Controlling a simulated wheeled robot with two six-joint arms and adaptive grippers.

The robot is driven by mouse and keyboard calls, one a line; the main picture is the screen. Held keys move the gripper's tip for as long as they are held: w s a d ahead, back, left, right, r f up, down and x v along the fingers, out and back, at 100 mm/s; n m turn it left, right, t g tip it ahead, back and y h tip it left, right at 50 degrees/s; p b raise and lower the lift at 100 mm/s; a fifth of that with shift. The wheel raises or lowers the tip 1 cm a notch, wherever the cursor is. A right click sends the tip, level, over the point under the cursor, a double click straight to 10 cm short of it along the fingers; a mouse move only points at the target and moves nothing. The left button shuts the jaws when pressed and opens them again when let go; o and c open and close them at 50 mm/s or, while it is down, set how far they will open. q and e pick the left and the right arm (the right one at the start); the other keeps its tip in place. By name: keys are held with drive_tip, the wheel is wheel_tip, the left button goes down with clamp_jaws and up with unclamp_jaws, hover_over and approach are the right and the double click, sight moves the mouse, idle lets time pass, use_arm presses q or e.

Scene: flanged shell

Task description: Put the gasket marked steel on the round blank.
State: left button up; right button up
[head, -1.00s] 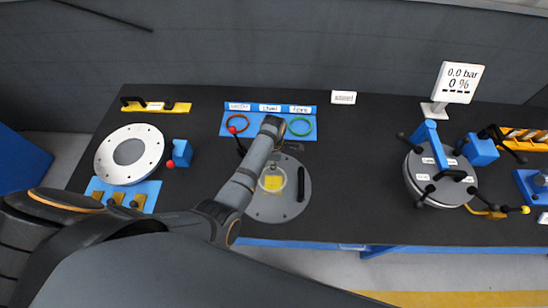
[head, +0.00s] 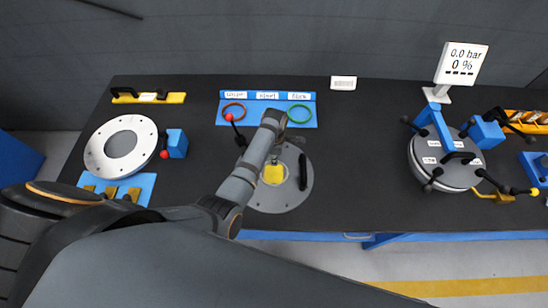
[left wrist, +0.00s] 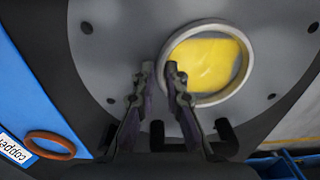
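The round blank (head: 290,198) is a grey disc with bolt holes, a yellow patch and a black handle, lying at mid-table. The steel gasket (left wrist: 239,85) is a pale grey ring over the yellow patch in the left wrist view. My left gripper (left wrist: 158,68) has its fingers close together at the ring's near-left wall, one apparently inside and one outside. It looks shut on the ring. Whether the ring touches the blank I cannot tell. In the head view the arm largely hides the gripper and ring. My right gripper is not in view.
The blue gasket board (head: 268,122) holds a copper ring (head: 234,121) and a green ring (head: 300,123); its middle place shows no ring. A white flange (head: 95,153) lies left. A clamped grey lid (head: 455,178) and a pressure display (head: 461,62) stand right.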

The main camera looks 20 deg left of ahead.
use_arm(q)
drive_tip(key=o, duration=0.3)
drive_tip(key=shift+a, duration=0.1)
drive_tip(key=shift+o, duration=0.2)
drive_tip(key=shift+r, duration=0.1)
wheel_tip(320, 180, up, 12)
drive_tip(key=p, duration=0.8)
drive_tip(key=shift+w+p, duration=0.15)
drive_tip(key=shift+p, duration=0.25)
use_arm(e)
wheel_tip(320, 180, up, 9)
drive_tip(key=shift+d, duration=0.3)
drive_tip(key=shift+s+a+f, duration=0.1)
